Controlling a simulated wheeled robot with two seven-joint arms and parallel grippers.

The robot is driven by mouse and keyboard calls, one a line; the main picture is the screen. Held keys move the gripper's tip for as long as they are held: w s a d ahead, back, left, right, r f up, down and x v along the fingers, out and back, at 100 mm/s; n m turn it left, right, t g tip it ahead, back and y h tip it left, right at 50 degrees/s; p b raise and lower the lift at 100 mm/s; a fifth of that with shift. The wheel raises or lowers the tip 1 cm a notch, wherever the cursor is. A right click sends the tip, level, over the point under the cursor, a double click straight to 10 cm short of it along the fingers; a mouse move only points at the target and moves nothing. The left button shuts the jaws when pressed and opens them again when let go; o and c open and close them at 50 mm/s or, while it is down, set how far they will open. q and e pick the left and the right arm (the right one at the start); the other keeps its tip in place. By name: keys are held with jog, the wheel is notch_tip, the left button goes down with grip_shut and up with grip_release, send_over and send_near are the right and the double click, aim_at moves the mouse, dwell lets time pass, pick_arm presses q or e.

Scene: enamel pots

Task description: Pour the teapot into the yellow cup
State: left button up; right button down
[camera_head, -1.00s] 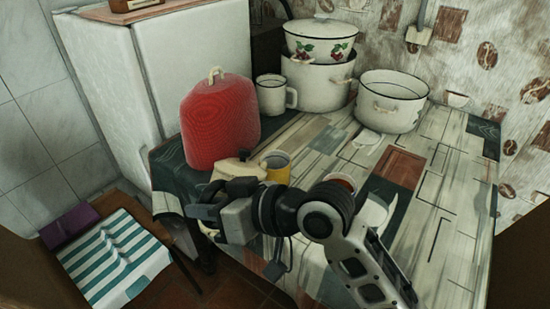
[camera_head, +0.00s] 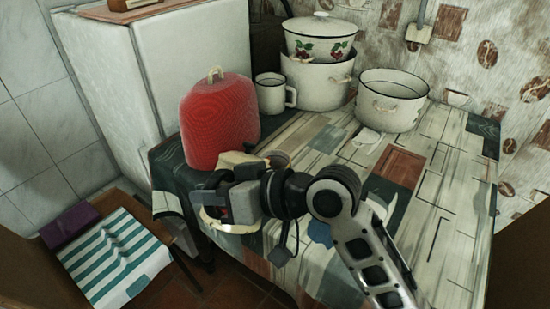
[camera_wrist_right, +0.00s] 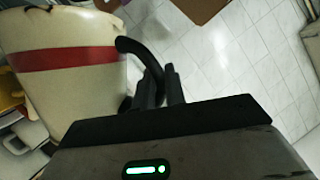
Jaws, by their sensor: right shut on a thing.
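The teapot is cream with a red band and a dark handle. In the right wrist view the teapot (camera_wrist_right: 65,85) fills the upper left, and my right gripper (camera_wrist_right: 160,85) is shut on its handle. In the head view my right gripper (camera_head: 215,200) is over the table's front left edge and hides most of the teapot (camera_head: 232,226); a cream part shows below it. How far the teapot is tilted is hard to tell. The yellow cup is not clearly visible in the head view, where my gripper and wrist cover its earlier place. My left gripper is out of view.
A red quilted cover (camera_head: 220,122) stands just behind my right gripper. A white mug (camera_head: 271,93), a white pot (camera_head: 390,102) and stacked pots (camera_head: 320,85) stand at the back. The table's right side (camera_head: 440,200) is mostly clear. A chair with a striped cloth (camera_head: 112,255) is at left.

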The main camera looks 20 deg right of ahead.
aim_at(215, 177)
jog(key=shift+w+d+r+m+y+p, duration=0.15)
jog(key=shift+w+d+r+m+p, duration=0.15)
jog(key=shift+r, duration=0.4)
jog(key=shift+w+d+r+m+y+p, duration=0.2)
jog(key=shift+w+d+r, duration=0.2)
jog(key=shift+r, duration=0.3)
dwell(1.6)
jog(key=shift+a, duration=0.1)
